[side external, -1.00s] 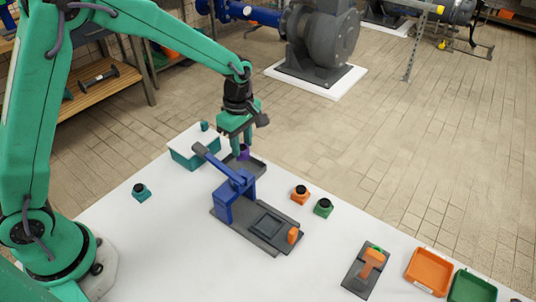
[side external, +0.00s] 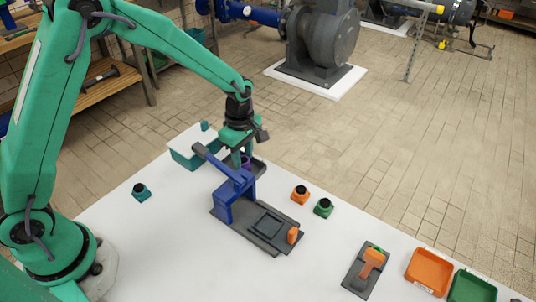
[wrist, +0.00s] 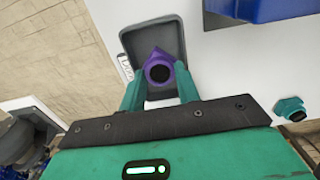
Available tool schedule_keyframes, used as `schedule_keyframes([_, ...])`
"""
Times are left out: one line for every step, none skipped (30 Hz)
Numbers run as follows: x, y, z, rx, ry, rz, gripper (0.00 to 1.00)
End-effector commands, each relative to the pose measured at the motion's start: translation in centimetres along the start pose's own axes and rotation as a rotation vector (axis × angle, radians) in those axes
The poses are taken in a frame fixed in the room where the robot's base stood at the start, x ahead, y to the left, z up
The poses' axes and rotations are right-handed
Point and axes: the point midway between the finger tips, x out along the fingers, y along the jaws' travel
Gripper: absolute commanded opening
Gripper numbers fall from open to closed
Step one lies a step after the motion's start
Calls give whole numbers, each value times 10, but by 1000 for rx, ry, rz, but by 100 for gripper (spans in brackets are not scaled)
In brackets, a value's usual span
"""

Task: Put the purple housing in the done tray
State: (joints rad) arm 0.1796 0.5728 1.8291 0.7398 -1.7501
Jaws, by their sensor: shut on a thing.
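The purple housing (wrist: 159,72) has a dark round opening on top and sits between the fingers of my gripper (wrist: 160,92) in the wrist view. My gripper is shut on it. In the side view my gripper (side external: 243,165) points down behind the blue press, and only a little of the purple housing (side external: 245,160) shows. The dark grey done tray (wrist: 152,35), with a white label on its edge, lies under the housing in the wrist view. The tray's edge (side external: 262,163) also shows in the side view. I cannot tell whether the housing touches the tray floor.
The blue lever press (side external: 232,190) on a dark base stands close in front of the tray. Teal (side external: 141,192), orange (side external: 300,194) and green (side external: 323,207) housings stand apart. Orange (side external: 428,270) and green (side external: 470,287) trays lie right.

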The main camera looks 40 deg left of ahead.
Motion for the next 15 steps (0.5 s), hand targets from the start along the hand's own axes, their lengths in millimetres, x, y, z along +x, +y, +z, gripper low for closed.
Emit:
schedule_keyframes([0, 0, 0, 0, 0, 0, 1])
schedule_keyframes([1, 0, 0, 0, 0, 0, 1])
schedule_keyframes([2, 0, 0, 0, 0, 0, 1])
schedule_keyframes([3, 0, 0, 0, 0, 0, 1])
schedule_keyframes([3, 0, 0, 0, 0, 0, 34])
schedule_keyframes([3, 0, 0, 0, 0, 0, 42])
schedule_keyframes([3, 0, 0, 0, 0, 0, 48])
schedule_keyframes([3, 0, 0, 0, 0, 0, 54])
schedule_keyframes([3, 0, 0, 0, 0, 0, 54])
schedule_keyframes([3, 0, 0, 0, 0, 0, 54])
schedule_keyframes([3, 0, 0, 0, 0, -1, 54])
schedule_keyframes([3, 0, 0, 0, 0, -1, 54])
schedule_keyframes([3, 0, 0, 0, 0, -1, 54])
schedule_keyframes([3, 0, 0, 0, 0, -1, 54])
schedule_keyframes([3, 0, 0, 0, 0, -1, 54])
